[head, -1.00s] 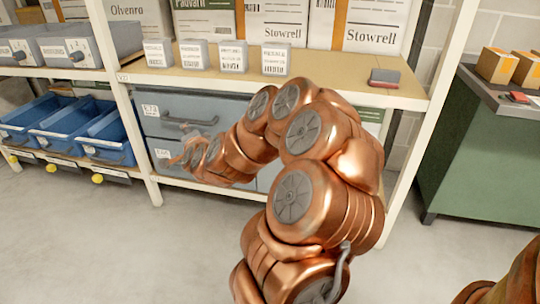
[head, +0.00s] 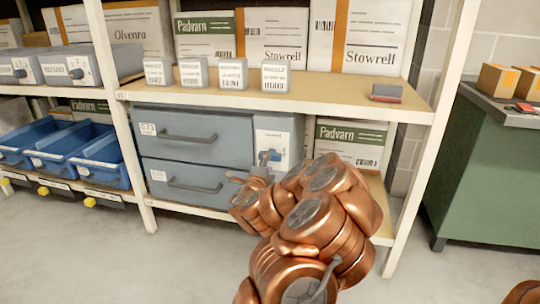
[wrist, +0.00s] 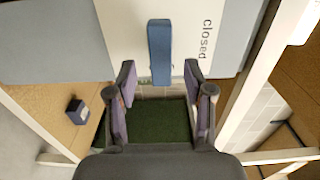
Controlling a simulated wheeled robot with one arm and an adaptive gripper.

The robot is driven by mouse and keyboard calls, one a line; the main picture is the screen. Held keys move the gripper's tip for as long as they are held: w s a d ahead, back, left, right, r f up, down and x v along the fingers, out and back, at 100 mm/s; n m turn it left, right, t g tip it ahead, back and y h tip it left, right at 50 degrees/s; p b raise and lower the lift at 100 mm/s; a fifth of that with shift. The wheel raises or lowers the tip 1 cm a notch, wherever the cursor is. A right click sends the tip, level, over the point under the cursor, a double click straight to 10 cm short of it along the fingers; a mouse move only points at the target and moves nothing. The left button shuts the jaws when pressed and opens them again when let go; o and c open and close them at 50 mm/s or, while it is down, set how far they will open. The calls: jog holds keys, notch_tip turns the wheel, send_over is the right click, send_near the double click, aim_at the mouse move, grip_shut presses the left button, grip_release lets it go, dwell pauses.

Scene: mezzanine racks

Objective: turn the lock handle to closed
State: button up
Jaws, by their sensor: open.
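The lock handle is a blue bar (wrist: 159,48) on a pale panel in the wrist view. It runs up and down the picture, with the printed word "closed" (wrist: 207,39) to its right. In the head view the pale lock panel (head: 273,136) sits right of two grey-blue drawers, and the handle shows only small at its lower part. My gripper (wrist: 159,76) is open, its fingers on either side of the handle's lower end, apart from it. Whether the handle lies between the fingers in depth I cannot tell. In the head view my arm hides part of the panel's surroundings.
Two drawers (head: 190,137) with bar handles fill the bay left of the panel. A Padvarn box (head: 349,141) stands to its right. A shelf board (head: 330,100) with small boxes runs above, and a rack upright (head: 420,150) stands at right. Blue bins (head: 100,160) are at left.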

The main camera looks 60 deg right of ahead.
jog(key=shift+b+x, duration=0.7)
jog(key=shift+x, duration=1.3)
jog(key=shift+w+d, duration=0.2)
jog(key=shift+d, duration=0.25)
jog(key=shift+c, duration=0.4)
grip_shut()
